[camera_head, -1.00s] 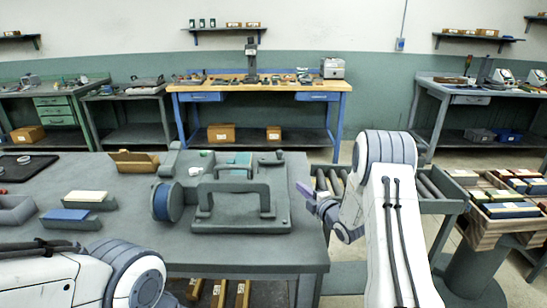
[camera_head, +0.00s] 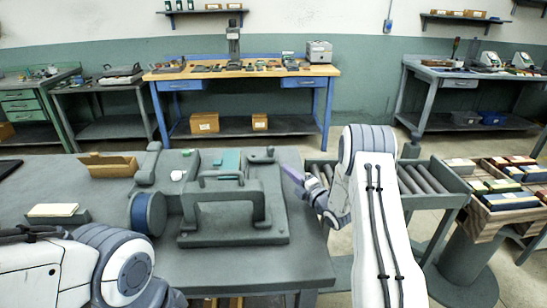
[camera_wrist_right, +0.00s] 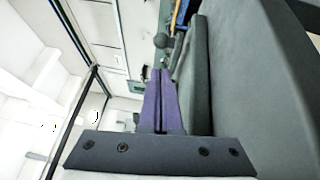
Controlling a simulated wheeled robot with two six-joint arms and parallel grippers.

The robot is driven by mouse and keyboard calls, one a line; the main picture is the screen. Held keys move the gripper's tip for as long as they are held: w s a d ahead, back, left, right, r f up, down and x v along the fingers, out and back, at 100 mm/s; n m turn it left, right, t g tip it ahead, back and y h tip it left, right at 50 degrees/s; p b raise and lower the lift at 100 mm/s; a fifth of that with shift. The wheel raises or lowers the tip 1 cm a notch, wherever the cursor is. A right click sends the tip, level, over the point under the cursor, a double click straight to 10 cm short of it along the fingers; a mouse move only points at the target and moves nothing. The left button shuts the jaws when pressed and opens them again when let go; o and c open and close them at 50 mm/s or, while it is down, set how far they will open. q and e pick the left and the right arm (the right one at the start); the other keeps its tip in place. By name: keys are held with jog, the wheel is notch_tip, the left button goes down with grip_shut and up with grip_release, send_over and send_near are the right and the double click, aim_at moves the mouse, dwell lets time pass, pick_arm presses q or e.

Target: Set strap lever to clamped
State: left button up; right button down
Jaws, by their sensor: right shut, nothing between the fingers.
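A grey fixture (camera_head: 215,238) with a raised handle-like frame stands on the near bench. A grey bar with a small rounded knob (camera_head: 270,151) is at its back right; which part is the strap lever I cannot tell for sure. My right gripper (camera_head: 284,168) has purple fingers, shut and empty, just right of the fixture's back right corner. In the right wrist view the shut fingers (camera_wrist_right: 160,75) point toward a dark ball knob (camera_wrist_right: 160,41), with a gap visible between them. My left arm enters at lower left; its gripper is out of view.
A blue-faced wheel (camera_head: 140,213) sits left of the fixture. A cardboard tray (camera_head: 110,168) and a block in a holder (camera_head: 54,210) lie further left. A roller conveyor (camera_head: 425,178) and a wooden crate (camera_head: 515,215) are at right.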

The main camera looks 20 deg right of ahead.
pick_arm(q)
jog(key=shift+r+p, duration=0.85)
jog(key=shift+r, duration=0.05)
pick_arm(e)
jog(key=x, duration=0.9)
jog(key=shift+w, duration=0.25)
pick_arm(q)
jog(key=shift+f, duration=0.15)
